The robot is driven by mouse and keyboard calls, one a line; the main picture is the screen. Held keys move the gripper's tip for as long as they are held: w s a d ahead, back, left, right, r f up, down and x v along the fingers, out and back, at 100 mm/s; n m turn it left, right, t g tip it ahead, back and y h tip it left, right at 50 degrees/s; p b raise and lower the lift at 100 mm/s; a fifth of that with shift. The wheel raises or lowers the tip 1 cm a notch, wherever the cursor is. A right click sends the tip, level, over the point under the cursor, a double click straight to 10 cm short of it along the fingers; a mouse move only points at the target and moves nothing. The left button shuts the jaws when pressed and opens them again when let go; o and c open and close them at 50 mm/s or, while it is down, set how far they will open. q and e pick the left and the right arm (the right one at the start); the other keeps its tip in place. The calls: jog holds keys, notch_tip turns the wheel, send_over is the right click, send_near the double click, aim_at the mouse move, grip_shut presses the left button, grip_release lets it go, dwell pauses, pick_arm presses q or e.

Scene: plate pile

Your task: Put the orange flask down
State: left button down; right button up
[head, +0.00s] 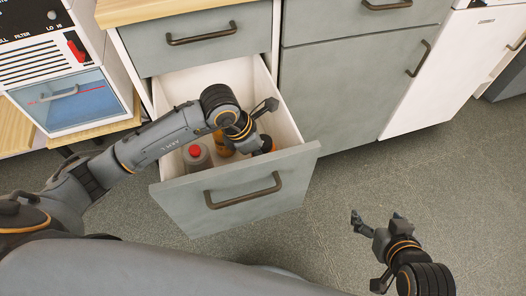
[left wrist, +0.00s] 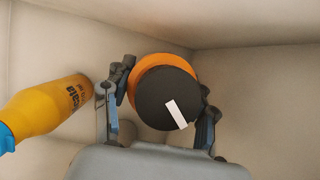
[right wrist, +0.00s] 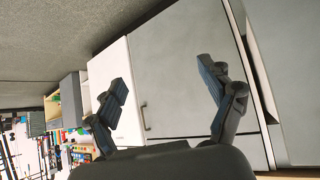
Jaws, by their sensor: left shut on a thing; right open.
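The orange flask (left wrist: 158,64) has a black lid with a white stripe, and its lid faces the left wrist camera. My left gripper (left wrist: 160,100) is shut on it, with one finger on each side. In the head view my left gripper (head: 260,125) is down inside the open drawer (head: 246,192), and the flask is mostly hidden by it. Whether the flask's base touches the drawer floor cannot be told. My right gripper (head: 366,252) is open and empty over the floor, in front of the cabinets. Its spread fingers show in the right wrist view (right wrist: 162,80).
A yellow bottle (left wrist: 45,108) with a blue cap is left of the flask in the drawer. A bottle with a red cap (head: 196,151) stands near the drawer's front left. Drawer walls enclose the left gripper closely. Open floor (head: 460,160) lies right of the drawer.

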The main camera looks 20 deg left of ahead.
pick_arm(q)
jog(key=shift+c, duration=2.1)
grip_release()
pick_arm(e)
jog(key=shift+w+a+r, duration=0.1)
jog(key=shift+w+r, duration=0.15)
jog(key=shift+w, duration=0.05)
pick_arm(q)
jog(key=p+v, duration=0.1)
jog(key=v, duration=0.6)
jog(key=shift+p, duration=0.4)
jog(key=shift+p+v, duration=0.45)
jog(key=shift+v, duration=2.15)
pick_arm(e)
jog(key=s+d+f+g, duration=0.1)
jog(key=s+g, duration=0.1)
jog(key=s, duration=0.3)
jog(key=s+d+f+g+h, duration=0.1)
jog(key=s+d+f+g, duration=0.1)
jog(key=s, duration=0.3)
jog(key=shift+s+d+f+g, duration=0.15)
jog(key=shift+f+g, duration=0.15)
jog(key=shift+g, duration=0.4)
